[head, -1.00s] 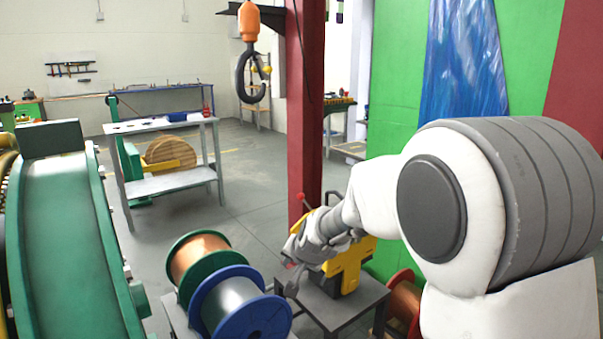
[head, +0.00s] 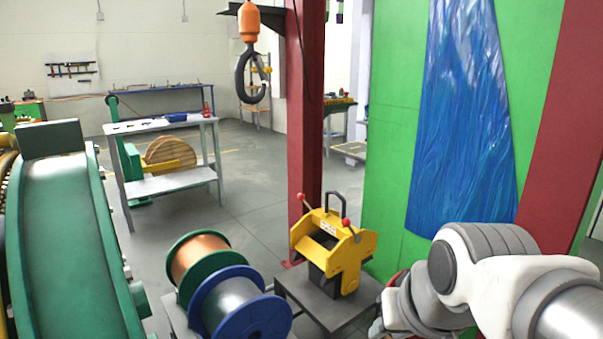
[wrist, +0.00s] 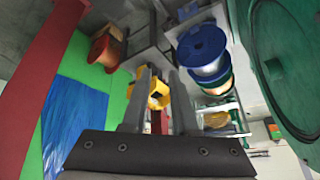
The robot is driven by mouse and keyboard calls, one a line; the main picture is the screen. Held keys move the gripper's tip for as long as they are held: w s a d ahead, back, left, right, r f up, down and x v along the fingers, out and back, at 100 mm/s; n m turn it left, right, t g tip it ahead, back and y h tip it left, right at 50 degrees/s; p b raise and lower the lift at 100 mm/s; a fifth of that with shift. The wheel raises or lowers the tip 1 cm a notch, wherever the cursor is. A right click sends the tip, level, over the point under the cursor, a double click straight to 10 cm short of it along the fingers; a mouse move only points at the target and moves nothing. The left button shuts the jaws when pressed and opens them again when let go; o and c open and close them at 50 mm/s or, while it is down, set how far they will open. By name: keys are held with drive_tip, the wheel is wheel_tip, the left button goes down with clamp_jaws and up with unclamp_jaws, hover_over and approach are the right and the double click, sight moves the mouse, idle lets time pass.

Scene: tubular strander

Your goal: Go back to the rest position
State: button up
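My arm (head: 482,265) is folded at the lower right of the head view, apart from the yellow machine. My gripper (wrist: 156,72) shows in the wrist view as two grey fingers with a gap between them. It is open, with nothing held between the fingers. In the head view its fingertips cannot be made out clearly at the bottom edge. The yellow machine (head: 352,255) with red-knobbed levers stands on a small dark table (head: 326,310). It also shows beyond the fingers in the wrist view (wrist: 158,101).
A blue-flanged spool (head: 262,318) and a green-flanged copper spool (head: 200,257) stand left of the small table. A red column (head: 305,120) rises behind it. Green machinery (head: 70,230) fills the left. Open floor lies mid-scene.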

drive_tip(key=s+d, duration=0.2)
drive_tip(key=s, duration=0.3)
wheel_tip(320, 180, up, 19)
drive_tip(key=p, duration=1.9)
drive_tip(key=shift+f+h, duration=0.15)
drive_tip(key=shift+h, duration=0.25)
